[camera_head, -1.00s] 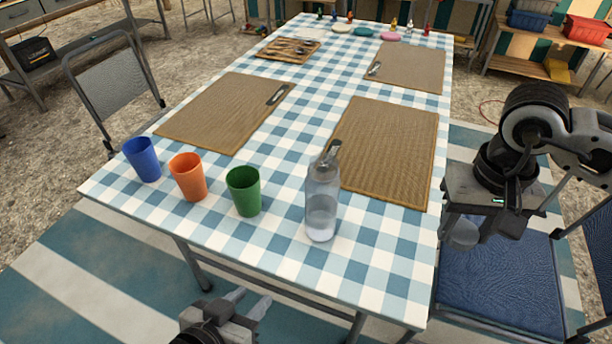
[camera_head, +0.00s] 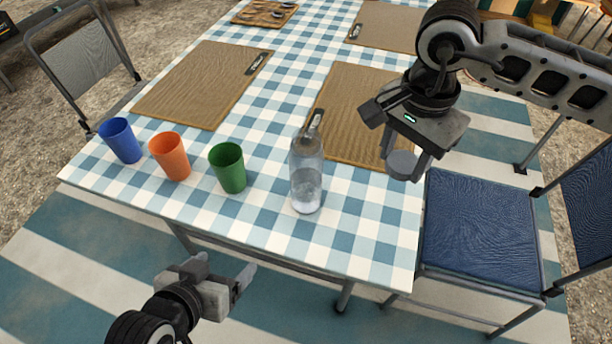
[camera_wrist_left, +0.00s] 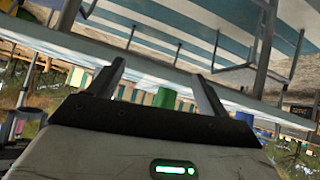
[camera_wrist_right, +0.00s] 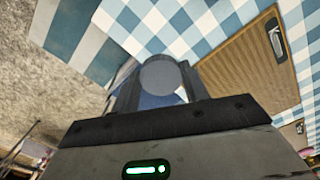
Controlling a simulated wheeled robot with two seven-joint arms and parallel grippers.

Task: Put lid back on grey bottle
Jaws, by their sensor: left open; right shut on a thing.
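The grey, see-through bottle (camera_head: 307,183) stands upright near the front edge of the checked table, with some clear contents low inside. Its top overlaps the dark tag of a placemat behind it, so the neck is hard to make out. My right gripper (camera_head: 404,156) is shut on a round grey lid (camera_head: 402,166), held to the right of the bottle and apart from it. The lid shows as a disc between the fingers in the right wrist view (camera_wrist_right: 160,75). My left gripper (camera_head: 228,270) is open and empty in front of the table's front edge.
Blue (camera_head: 121,141), orange (camera_head: 171,157) and green (camera_head: 229,168) cups stand left of the bottle. Brown placemats (camera_head: 200,85) lie behind, and a wooden cutlery tray (camera_head: 240,17) sits further back. A blue chair (camera_head: 480,230) stands at the table's right side.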

